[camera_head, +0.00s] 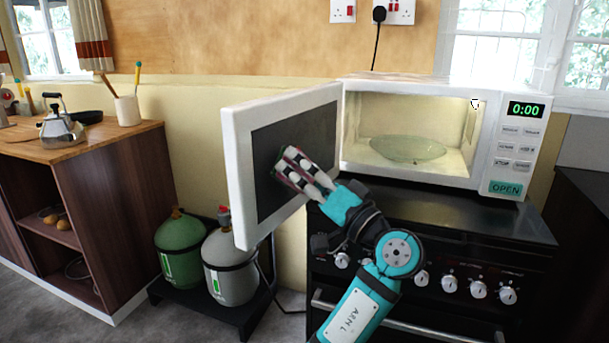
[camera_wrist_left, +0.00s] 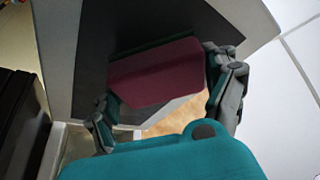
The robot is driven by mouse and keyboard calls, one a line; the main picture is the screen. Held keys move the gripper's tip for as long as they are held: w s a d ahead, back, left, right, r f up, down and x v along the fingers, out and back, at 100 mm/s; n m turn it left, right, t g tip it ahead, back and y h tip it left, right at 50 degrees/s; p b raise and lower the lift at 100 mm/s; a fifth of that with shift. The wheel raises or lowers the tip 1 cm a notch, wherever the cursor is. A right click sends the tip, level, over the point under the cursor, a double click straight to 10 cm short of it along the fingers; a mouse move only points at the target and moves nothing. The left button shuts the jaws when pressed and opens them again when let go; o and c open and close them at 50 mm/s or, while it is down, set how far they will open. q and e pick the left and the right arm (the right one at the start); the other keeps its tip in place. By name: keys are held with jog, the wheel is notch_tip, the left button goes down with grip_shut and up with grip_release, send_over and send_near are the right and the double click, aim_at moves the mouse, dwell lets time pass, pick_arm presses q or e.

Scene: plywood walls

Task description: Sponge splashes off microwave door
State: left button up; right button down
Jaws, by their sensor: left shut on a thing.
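The white microwave (camera_head: 460,190) stands on the black stove with its door (camera_head: 242,170) swung wide open to the left. The inner side of the door has a dark panel (camera_head: 310,130). My left gripper (camera_head: 284,172) is at the middle of this panel. In the left wrist view it is shut on a dark red sponge (camera_wrist_left: 160,75), its fingers on either side. The sponge is against or very close to the dark panel; the exact contact is hidden. I cannot make out any splashes on the door. My right gripper is not in view.
A glass plate (camera_head: 408,148) lies inside the lit microwave. The black stove (camera_head: 450,235) with knobs is below. Green (camera_head: 180,244) and grey (camera_head: 230,265) gas cylinders stand under the door. A wooden counter (camera_head: 90,150) at left holds a kettle (camera_head: 60,128) and a cup (camera_head: 128,108).

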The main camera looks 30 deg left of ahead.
pick_arm(q)
jog(key=shift+a, duration=0.2)
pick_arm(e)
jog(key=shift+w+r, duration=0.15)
pick_arm(q)
jog(key=shift+a, duration=0.6)
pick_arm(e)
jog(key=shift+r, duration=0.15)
